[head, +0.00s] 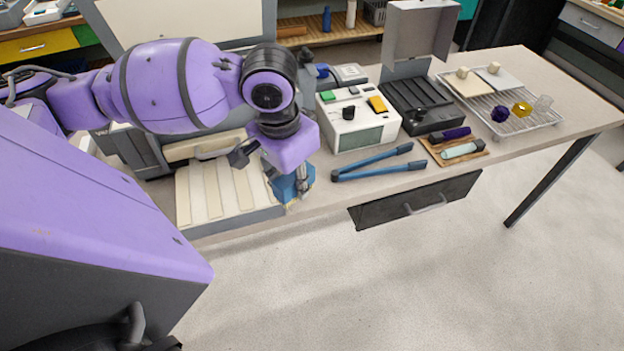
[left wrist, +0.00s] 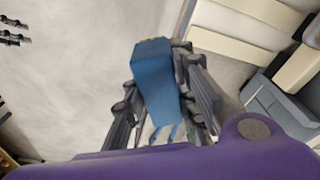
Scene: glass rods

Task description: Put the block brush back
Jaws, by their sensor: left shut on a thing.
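The block brush (head: 288,188) is blue with a pale yellowish lower edge, at the front edge of the bench beside the cream slatted board. My left gripper (head: 303,182) is shut on it from above. In the left wrist view the brush (left wrist: 155,75) sits between the two dark fingers of the left gripper (left wrist: 165,95). I cannot tell whether its underside touches the bench. My right gripper is not in view.
The cream slatted board (head: 213,195) lies left of the brush. Blue long-handled tongs (head: 378,162) lie to the right. Behind stand a white instrument (head: 357,118) and an open black case (head: 415,103). A wire rack (head: 535,112) is at the far right. A drawer (head: 420,200) stands open below the front edge.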

